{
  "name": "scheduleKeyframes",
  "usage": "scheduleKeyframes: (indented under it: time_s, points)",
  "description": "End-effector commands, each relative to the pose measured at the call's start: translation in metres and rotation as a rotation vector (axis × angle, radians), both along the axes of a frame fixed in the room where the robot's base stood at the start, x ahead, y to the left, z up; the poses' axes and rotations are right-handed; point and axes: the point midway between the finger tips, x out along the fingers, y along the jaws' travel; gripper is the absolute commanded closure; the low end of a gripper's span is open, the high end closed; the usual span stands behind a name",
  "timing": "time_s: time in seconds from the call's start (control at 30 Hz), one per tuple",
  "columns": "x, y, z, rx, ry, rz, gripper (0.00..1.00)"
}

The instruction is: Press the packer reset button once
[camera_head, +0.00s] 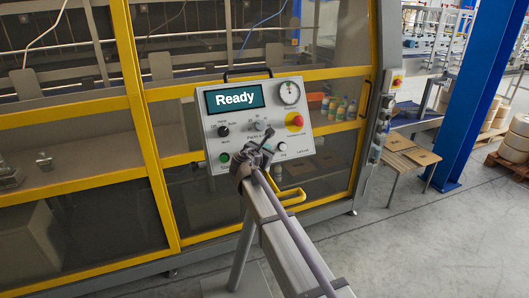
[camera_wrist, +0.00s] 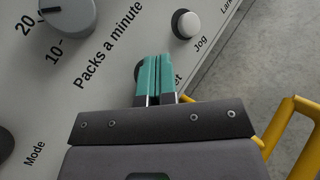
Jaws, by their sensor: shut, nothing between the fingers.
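The control panel (camera_head: 208,118) stands in front of the case packer, with a screen (camera_head: 236,97) reading "Ready". My gripper (camera_head: 266,146) is at the panel's lower middle, below the middle dial. In the wrist view my gripper's teal fingers (camera_wrist: 155,62) are shut together with nothing between them, pointing at the panel face. A dark round button edge (camera_wrist: 137,72) shows just left of the fingertips, mostly hidden by them. A label ending in "et" shows right of the fingers, its start covered. I cannot tell whether the fingertips touch the button.
A white Jog button (camera_wrist: 186,24) is right of the fingers, and a grey packs-a-minute dial (camera_wrist: 68,14) is at upper left. A red stop button (camera_head: 295,120) and a green button (camera_head: 224,157) are also on the panel. A yellow handle (camera_head: 292,197) sits below.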

Motion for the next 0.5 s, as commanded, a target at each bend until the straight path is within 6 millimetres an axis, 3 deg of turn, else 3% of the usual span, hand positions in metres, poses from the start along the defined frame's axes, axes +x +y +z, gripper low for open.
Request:
scheduleKeyframes:
  time_s: [0.5]
  points:
    - [-0.012,-0.006,0.009,0.0,0.0,0.0,1.0]
